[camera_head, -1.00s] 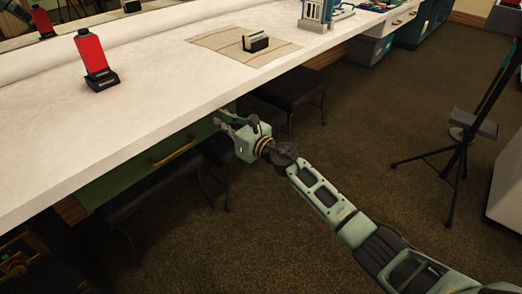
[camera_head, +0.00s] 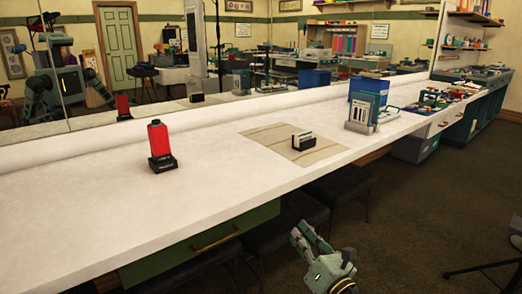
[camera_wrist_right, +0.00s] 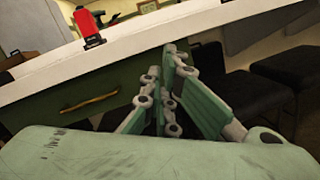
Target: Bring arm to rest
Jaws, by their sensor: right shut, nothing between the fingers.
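My right gripper (camera_head: 309,238) is low in the head view, in front of the white counter (camera_head: 90,240) and below its top. It is shut and empty. In the right wrist view the closed fingers (camera_wrist_right: 168,70) point toward the counter's front, with nothing between them. Most of my right arm is outside the head view's lower edge. My left gripper is not in view, apart from what may be a reflection of my body (camera_head: 65,80) in the mirror.
A red bottle-like object on a black base (camera_head: 158,140) stands on the counter. A small card holder (camera_head: 303,142) sits on a beige mat (camera_head: 265,136). Dark stools (camera_head: 340,185) stand under the counter's edge. Open floor (camera_head: 420,190) lies to the right.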

